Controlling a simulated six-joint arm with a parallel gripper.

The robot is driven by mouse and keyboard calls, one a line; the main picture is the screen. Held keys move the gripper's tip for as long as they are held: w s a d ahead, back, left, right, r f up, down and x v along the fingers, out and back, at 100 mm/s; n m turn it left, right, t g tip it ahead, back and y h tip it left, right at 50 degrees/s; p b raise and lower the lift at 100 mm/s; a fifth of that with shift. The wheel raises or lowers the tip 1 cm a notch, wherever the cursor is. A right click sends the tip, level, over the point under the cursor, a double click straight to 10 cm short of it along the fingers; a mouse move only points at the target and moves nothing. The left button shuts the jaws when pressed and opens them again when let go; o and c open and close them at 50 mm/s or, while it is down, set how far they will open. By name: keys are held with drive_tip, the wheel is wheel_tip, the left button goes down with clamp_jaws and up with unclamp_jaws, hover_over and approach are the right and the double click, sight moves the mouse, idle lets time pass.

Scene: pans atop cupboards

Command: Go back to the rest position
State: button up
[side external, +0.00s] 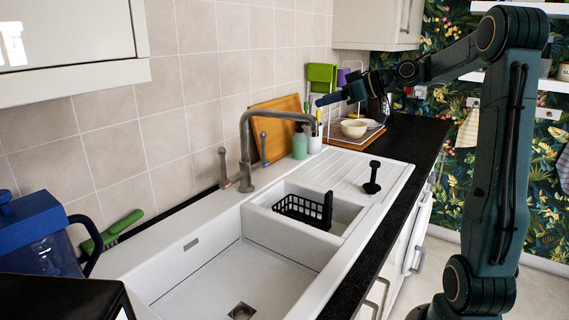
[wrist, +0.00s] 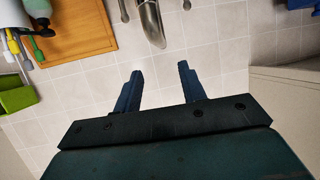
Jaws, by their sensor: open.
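My gripper (side external: 330,98) is raised in the air near the tiled wall, beyond the faucet and above the drainboard in the side view. Its arm reaches in from the right. In the wrist view the two blue fingers of my gripper (wrist: 160,72) stand apart with only wall tiles between them. It holds nothing.
A faucet (side external: 248,140) rises behind the white sink (side external: 222,262), which holds a black basket (side external: 302,209). A wooden board (side external: 275,122), green bottle (side external: 299,146) and bowl (side external: 354,128) stand farther along. Cupboards (side external: 376,22) hang above. A blue container (side external: 38,235) stands front left.

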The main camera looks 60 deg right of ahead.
drive_tip(key=shift+a, duration=0.15)
drive_tip(key=s+a+f+g, duration=0.2)
drive_tip(key=a, duration=0.7)
drive_tip(key=s+a+f+g, duration=0.1)
drive_tip(key=s+a+g, duration=0.1)
drive_tip(key=a, duration=0.7)
drive_tip(key=s+a+f+m+g+h, duration=0.1)
drive_tip(key=s+a+f, duration=0.2)
drive_tip(key=s, duration=0.6)
drive_tip(key=s+a+f+m+g+h, duration=0.1)
drive_tip(key=s+a+f, duration=0.3)
drive_tip(key=s, duration=0.5)
drive_tip(key=shift+s+a+f+g, duration=0.25)
drive_tip(key=shift+f+g, duration=0.15)
drive_tip(key=shift+g, duration=0.4)
